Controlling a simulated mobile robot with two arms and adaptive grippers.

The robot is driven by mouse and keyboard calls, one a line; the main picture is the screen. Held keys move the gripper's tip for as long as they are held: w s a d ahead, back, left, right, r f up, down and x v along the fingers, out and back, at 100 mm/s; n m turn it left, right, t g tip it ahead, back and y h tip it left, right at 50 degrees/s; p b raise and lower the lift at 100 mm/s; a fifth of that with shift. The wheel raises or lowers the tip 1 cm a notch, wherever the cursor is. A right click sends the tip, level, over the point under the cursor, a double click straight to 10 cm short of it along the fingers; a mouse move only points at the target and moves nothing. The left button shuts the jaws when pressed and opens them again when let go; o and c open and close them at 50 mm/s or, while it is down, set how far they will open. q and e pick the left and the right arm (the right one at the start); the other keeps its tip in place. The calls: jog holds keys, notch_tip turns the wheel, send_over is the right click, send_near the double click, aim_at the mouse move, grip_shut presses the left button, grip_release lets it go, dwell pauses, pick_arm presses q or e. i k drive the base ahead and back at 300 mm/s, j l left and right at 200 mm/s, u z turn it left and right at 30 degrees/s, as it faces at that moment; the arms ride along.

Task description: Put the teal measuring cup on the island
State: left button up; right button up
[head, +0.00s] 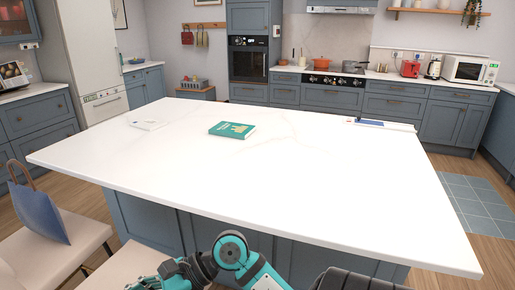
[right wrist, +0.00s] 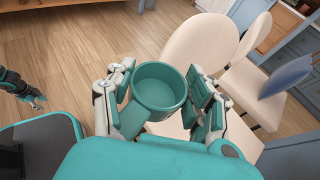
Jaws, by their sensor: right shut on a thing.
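The teal measuring cup (right wrist: 160,87) is between the fingers of my right gripper (right wrist: 163,95) in the right wrist view. The gripper is shut on it. Its round open mouth faces the camera, and its handle side runs down toward my palm. The island (head: 270,180) has a broad white top and blue-grey sides and fills the middle of the head view. The cup does not show in the head view. A gripper at the left edge of the right wrist view, apparently my left one (right wrist: 36,98), is small and its jaw state is unclear.
A teal book (head: 232,130), a white booklet (head: 149,124) and a blue flat item (head: 369,122) lie toward the island's far side. Its near and middle parts are bare. Cream chairs (right wrist: 203,43) stand beside the island, one with a blue bag (head: 39,213).

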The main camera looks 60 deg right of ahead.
aim_at(320, 189)
jog(key=k+l, duration=0.2)
jog(key=k, duration=0.25)
jog(key=k+l+z, duration=0.15)
jog(key=k, duration=0.35)
